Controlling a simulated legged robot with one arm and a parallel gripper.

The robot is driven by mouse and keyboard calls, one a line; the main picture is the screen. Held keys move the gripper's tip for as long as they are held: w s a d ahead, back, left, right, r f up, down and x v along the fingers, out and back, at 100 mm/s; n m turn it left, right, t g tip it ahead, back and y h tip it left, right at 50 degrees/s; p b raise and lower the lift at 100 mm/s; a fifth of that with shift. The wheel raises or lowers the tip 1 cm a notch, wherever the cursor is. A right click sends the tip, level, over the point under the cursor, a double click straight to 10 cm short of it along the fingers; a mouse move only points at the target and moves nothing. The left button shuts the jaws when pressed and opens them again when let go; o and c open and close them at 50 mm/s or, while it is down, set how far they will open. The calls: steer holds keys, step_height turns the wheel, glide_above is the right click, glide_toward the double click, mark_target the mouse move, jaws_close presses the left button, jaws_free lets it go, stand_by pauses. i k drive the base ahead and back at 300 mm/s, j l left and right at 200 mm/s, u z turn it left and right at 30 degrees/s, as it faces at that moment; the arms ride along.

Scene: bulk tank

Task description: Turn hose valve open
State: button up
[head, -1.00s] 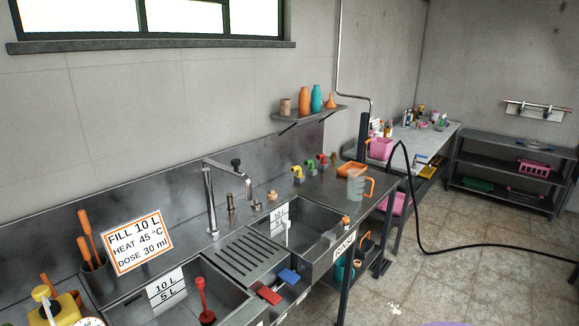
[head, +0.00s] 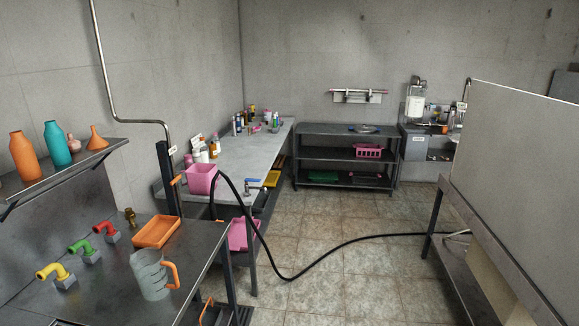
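A black hose (head: 330,245) rises in an arch beside the pink bin, drops to the floor and runs right, under the table at the right. A metal pipe (head: 105,80) comes down the left wall and bends to a dark post (head: 174,165). A small orange handle-like part (head: 177,180) shows beside the post. A small blue-topped fitting (head: 248,184) stands at the near edge of the far bench. I cannot tell which of these is the hose valve or how it is set. My gripper is not in view.
The near counter (head: 205,240) holds yellow, green and red taps, a clear jug (head: 150,275) and an orange tray (head: 157,231). The far bench (head: 250,150) holds a pink bin (head: 201,179) and bottles. A dark shelf (head: 345,155) stands at the back. Tiled floor (head: 360,275) is open, crossed by the hose.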

mark_target(176, 180)
steer(key=i+u, duration=0.1)
steer(key=i, duration=0.75)
steer(key=i+l+u, duration=0.1)
steer(key=i, duration=0.75)
steer(key=i+j+u, duration=0.1)
steer(key=i+u, duration=0.55)
steer(key=u, duration=0.25)
steer(key=i+l+u, duration=0.1)
steer(key=i+u, duration=0.35)
steer(key=i+j+u, duration=0.1)
steer(key=i+u, duration=0.2)
